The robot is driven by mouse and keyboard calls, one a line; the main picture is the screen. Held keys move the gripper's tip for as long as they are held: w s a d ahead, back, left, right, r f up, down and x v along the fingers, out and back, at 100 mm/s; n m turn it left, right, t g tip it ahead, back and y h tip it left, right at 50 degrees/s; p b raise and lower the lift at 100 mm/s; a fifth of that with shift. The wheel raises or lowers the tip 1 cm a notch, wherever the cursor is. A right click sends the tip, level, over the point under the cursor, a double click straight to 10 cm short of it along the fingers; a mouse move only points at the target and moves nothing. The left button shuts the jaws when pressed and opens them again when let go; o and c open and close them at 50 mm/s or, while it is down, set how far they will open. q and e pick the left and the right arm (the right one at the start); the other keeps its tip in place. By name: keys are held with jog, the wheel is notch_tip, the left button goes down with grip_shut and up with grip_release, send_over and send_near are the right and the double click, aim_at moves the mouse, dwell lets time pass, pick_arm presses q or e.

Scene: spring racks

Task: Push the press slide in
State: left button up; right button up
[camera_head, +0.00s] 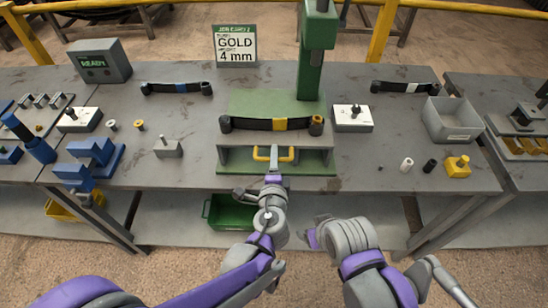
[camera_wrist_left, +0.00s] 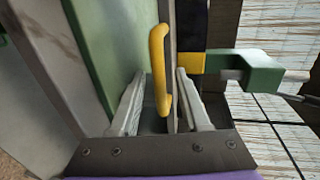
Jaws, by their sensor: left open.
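The green press (camera_head: 316,60) stands at the back middle of the grey bench. A dark leaf spring with a gold band (camera_head: 280,124) lies across its bed. Below it, at the bench's front side, is the press slide with a yellow handle (camera_head: 262,153). My left gripper (camera_head: 273,174) is right in front of the handle. In the left wrist view the yellow handle (camera_wrist_left: 158,60) stands between the two open fingers of the left gripper (camera_wrist_left: 160,98); I cannot tell if they touch it. My right gripper (camera_head: 312,237) hangs low, in front of the bench; its fingers are unclear.
A sign (camera_head: 235,46) reads GOLD, 4 mm. A grey box (camera_head: 99,61) shows READY. White-topped blocks (camera_head: 352,118), a grey bin (camera_head: 452,120) and several small pieces lie on the bench. A green crate (camera_head: 231,212) sits on the lower shelf. Blue fixtures (camera_head: 91,155) stand at left.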

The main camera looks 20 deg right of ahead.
pick_arm(q)
jog(key=shift+w, duration=0.1)
jog(key=shift+c, duration=0.3)
grip_shut()
dwell(1.2)
